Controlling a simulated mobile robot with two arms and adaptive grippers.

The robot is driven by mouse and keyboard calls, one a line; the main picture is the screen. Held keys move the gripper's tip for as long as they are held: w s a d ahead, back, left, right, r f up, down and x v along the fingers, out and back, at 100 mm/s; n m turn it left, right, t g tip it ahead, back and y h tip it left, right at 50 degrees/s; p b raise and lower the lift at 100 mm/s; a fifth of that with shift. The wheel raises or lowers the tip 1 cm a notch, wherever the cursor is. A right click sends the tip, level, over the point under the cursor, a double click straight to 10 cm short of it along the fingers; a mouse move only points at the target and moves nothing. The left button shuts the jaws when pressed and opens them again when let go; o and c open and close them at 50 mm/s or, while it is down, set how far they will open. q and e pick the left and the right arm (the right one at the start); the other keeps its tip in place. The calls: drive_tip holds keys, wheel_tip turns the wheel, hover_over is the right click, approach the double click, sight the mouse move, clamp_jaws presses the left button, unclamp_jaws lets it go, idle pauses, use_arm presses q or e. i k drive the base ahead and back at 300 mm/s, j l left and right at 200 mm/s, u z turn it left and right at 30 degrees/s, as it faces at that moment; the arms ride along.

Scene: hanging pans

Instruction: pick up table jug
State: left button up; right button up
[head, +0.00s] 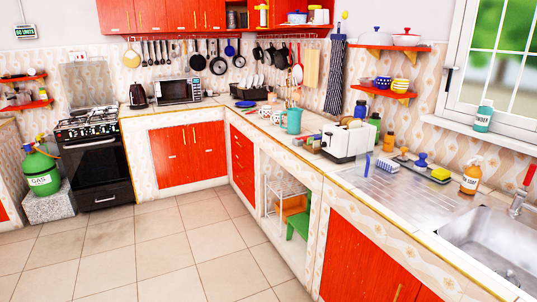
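A teal jug (291,121) stands upright on the tiled counter (216,103), near the inner corner of the L-shaped run. It is the only thing here that looks like a jug for the table, though it is small in the picture. Patterned cups (265,111) stand just behind and to the left of it. Neither of my grippers shows in the head view, so the jug is not seen held.
A white toaster (345,143) stands right of the jug, with bottles (388,141) beyond it. The sink (490,240) is at the lower right. A stove (95,160) and gas bottle (41,170) are at the left. The tiled floor (150,255) is clear.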

sight(294, 114)
drive_tip(key=i+u, duration=0.1)
drive_tip(key=i, duration=0.8)
drive_tip(key=i+l+u, duration=0.1)
drive_tip(key=i, duration=0.75)
drive_tip(key=i+j+z, duration=0.1)
drive_tip(key=i, duration=0.6)
drive_tip(key=i+j, duration=0.15)
drive_tip(key=i, duration=0.6)
drive_tip(key=l+z, duration=0.05)
